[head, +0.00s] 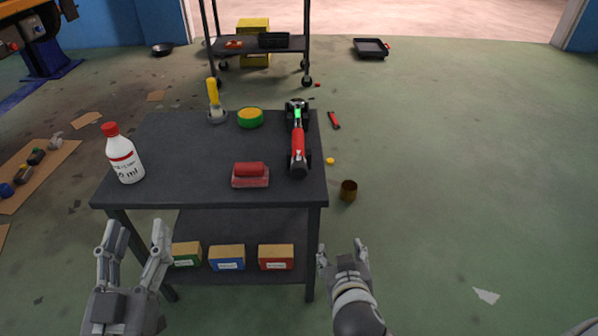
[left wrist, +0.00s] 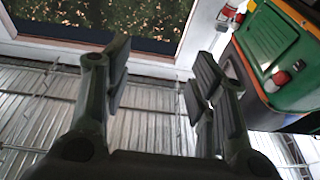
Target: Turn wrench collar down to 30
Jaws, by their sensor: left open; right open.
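A red and black tool with a green lit patch (head: 298,140) lies on the right side of the dark table (head: 190,150). It looks like the wrench; its collar and any scale are too small to read. My left gripper (head: 137,232) is open and empty in front of the table's near left edge, well away from the tool. In the left wrist view its two fingers (left wrist: 160,75) stand apart with nothing between them. My right gripper (head: 342,250) is open and empty, near and to the right of the table's front right leg.
On the table stand a white bottle with a red cap (head: 123,155), a red block-like item (head: 250,175), a green and yellow round item (head: 250,117) and a yellow-handled item (head: 214,100). Boxes (head: 227,257) sit on the lower shelf. A brown cup (head: 348,190) is on the floor.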

